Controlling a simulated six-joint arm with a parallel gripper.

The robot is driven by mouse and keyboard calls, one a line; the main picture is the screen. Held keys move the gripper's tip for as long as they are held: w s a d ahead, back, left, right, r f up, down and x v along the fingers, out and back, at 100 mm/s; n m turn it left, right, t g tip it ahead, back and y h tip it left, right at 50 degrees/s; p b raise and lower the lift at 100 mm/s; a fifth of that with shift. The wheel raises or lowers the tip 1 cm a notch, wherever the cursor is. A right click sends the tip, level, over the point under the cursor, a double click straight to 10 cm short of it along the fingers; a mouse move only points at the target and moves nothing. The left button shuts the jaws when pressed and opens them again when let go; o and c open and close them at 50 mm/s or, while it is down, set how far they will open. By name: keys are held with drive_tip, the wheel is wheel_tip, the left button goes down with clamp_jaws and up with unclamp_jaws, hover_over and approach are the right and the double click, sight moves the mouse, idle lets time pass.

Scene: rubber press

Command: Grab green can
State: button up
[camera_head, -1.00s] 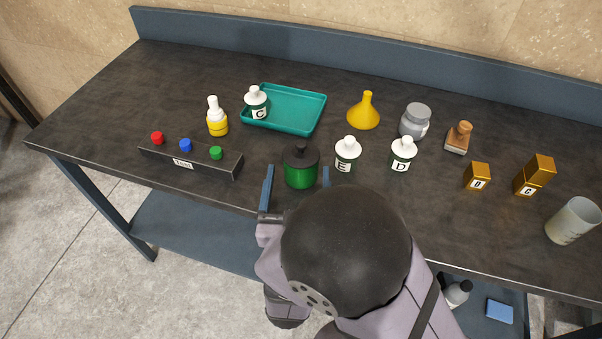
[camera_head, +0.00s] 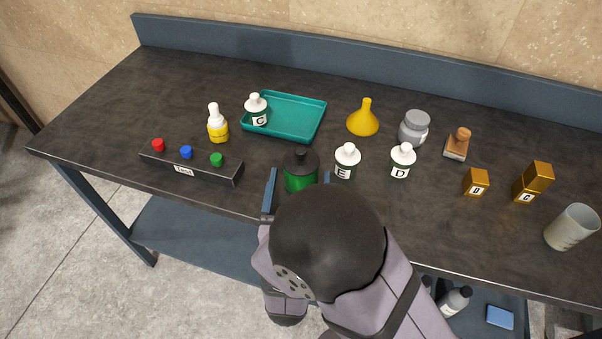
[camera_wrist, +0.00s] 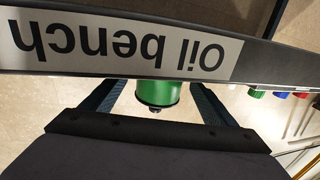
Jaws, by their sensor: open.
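The green can (camera_head: 299,179) with a black top stands upright near the front edge of the bench. My gripper (camera_head: 299,186) is open at the bench's front side, with one blue finger on each side of the can. In the wrist view the can (camera_wrist: 157,94) shows between the two fingers of my gripper (camera_wrist: 156,98), with a gap on each side. The upper arm hides part of the gripper in the head view.
Bottle E (camera_head: 346,160) stands close to the can's right, with bottle D (camera_head: 402,162) beyond it. The button box (camera_head: 205,171) lies to the left. A teal tray (camera_head: 300,118) holding bottle C (camera_head: 257,109) is behind. The bench (camera_head: 110,95) has free room at left.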

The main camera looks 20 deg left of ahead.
sight(301, 148)
drive_tip(key=shift+p+x, duration=0.45)
drive_tip(key=shift+x, duration=1.5)
drive_tip(key=shift+r, duration=0.2)
drive_tip(key=c, duration=1.3)
drive_tip(key=shift+r, duration=0.1)
drive_tip(key=shift+r, duration=4.95)
